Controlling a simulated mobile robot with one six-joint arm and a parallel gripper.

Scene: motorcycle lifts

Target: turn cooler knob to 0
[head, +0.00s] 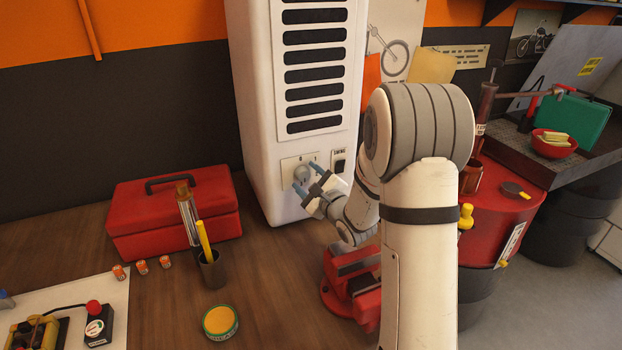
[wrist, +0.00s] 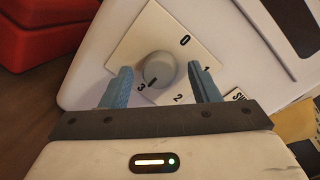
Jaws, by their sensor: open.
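The cooler (head: 252,100) is a tall white unit with dark slots. Its round grey knob (head: 301,172) sits on a pale plate low on the front. In the wrist view the knob (wrist: 160,69) is ringed by the marks 0, 1, 2 and 3. A dark mark on the knob's edge faces the 3, lower left; the 0 is at the upper right. My gripper (wrist: 159,70) is open, its two blue fingers on either side of the knob with visible gaps. In the head view my gripper (head: 311,184) is right in front of the knob.
A SWING switch (head: 339,162) is right of the knob. A red toolbox (head: 172,215) and a cup (head: 211,268) with a yellow tool stand left on the bench. A red vise (head: 350,280) lies below my arm. A red drum (head: 497,215) stands right.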

